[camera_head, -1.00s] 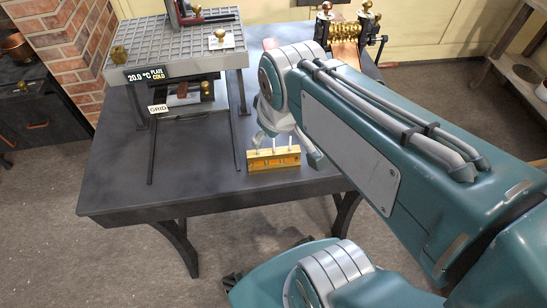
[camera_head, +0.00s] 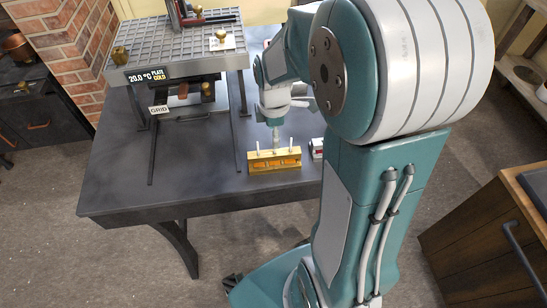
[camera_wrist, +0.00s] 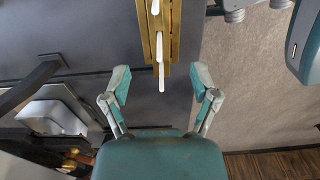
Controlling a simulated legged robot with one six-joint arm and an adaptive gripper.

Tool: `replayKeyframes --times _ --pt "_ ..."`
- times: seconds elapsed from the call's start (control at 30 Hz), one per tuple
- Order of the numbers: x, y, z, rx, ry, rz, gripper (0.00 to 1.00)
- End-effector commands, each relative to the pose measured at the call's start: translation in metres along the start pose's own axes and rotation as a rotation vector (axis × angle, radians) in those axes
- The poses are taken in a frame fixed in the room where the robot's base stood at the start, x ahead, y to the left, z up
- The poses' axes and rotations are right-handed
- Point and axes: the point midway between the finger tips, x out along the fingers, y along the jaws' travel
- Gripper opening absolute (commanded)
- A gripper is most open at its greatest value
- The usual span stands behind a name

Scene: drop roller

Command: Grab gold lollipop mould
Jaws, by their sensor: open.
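The gold lollipop mould (camera_head: 274,167) is a small gold block with white sticks standing up from it. It sits on the dark table near its front edge. My gripper (camera_head: 276,136) points down just behind and above the mould. In the wrist view the mould (camera_wrist: 147,38) runs up from the centre, and a white stick reaches toward the space between my fingers. From these views I cannot tell the exact height gap to the mould.
A grey plate machine (camera_head: 180,62) with a "20.0 °C" display stands on legs at the table's left rear. A small red and white object (camera_head: 317,148) lies right of the mould, partly behind my arm. The dark table (camera_head: 120,185) is clear at front left.

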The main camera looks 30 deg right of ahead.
Motion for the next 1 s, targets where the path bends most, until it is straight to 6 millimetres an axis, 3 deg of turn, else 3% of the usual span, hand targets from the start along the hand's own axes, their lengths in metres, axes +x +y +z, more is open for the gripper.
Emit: replayKeyframes --times 0.53,0.83,1.0 --pt "0.066 0.001 0.001 0.002 0.000 0.000 0.77" --pt "0.071 0.001 0.001 0.002 0.000 0.004 0.77" --pt "0.071 0.001 0.001 0.002 0.000 0.004 0.01"
